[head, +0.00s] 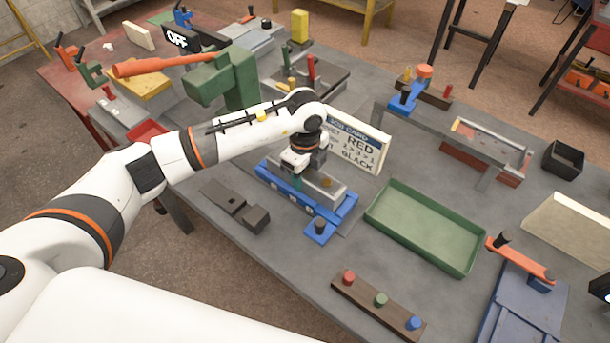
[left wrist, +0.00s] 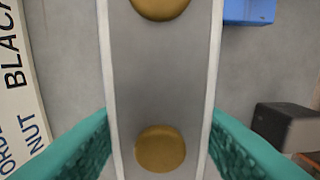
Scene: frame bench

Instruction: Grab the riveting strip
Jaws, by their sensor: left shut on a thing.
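The riveting strip (head: 328,190) is a grey bar with pale raised edges, lying along the blue fixture (head: 346,208) in the head view. In the left wrist view the strip (left wrist: 160,85) runs up the middle, with two round brass rivet heads on it. My left gripper (head: 297,182) points down over it. Its teal fingers (left wrist: 160,150) are shut on the strip, one on each long side. I cannot tell whether the strip rests in the fixture or is slightly above it. The gripper hides part of the strip. My right gripper is not in view.
A job card (head: 357,143) stands behind the fixture. Dark blocks (head: 256,219) lie in front of it. An empty green tray (head: 425,226) is to the right. A rack with coloured pegs (head: 378,305) is nearer. A green press (head: 228,80) with an orange lever stands at back left.

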